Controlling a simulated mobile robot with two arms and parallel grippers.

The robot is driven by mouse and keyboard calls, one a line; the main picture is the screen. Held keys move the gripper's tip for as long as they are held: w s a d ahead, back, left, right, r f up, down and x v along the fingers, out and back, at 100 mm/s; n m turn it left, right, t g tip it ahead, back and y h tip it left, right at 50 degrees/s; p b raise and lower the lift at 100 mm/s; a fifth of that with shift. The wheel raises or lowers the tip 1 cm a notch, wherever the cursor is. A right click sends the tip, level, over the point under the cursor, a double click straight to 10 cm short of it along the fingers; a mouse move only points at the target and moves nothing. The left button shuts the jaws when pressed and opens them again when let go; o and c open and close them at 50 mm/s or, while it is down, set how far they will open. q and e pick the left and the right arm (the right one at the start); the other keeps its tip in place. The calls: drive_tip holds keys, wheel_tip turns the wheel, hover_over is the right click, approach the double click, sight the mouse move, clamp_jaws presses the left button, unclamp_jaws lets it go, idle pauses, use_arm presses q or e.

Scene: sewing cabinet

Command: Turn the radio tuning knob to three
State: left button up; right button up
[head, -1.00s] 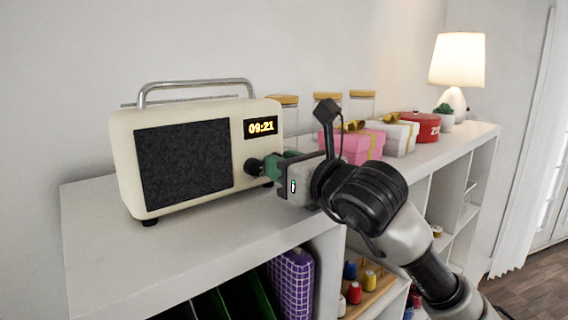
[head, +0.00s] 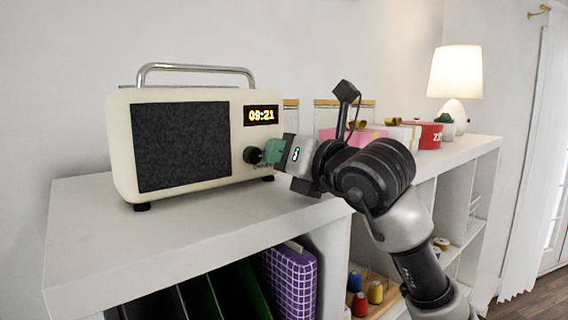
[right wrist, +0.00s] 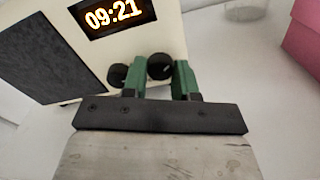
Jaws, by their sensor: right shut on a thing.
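The cream radio (head: 187,96) with a dark speaker panel and a 09:21 display stands on the white shelf top. It has two dark knobs on its front, low on the right. In the right wrist view the right-hand knob (right wrist: 160,67) sits between the green fingers of my right gripper (right wrist: 160,80), which is shut on it. The other knob (right wrist: 118,75) is just outside the left finger; it also shows in the head view (head: 252,155). My right gripper (head: 271,152) hides the held knob in the head view. No knob setting is readable. My left gripper is out of view.
A pink box (head: 343,134), glass jars (head: 290,115), a red tin (head: 431,134) and a lamp (head: 456,72) stand to the right on the shelf top. The shelf top (head: 190,235) in front of the radio is clear.

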drive_tip(key=o, duration=0.6)
drive_tip(key=shift+o, duration=0.2)
drive_tip(key=shift+s+d, duration=0.2)
drive_tip(key=b+v, duration=0.5)
drive_tip(key=v, duration=0.5)
drive_tip(key=shift+s, duration=0.2)
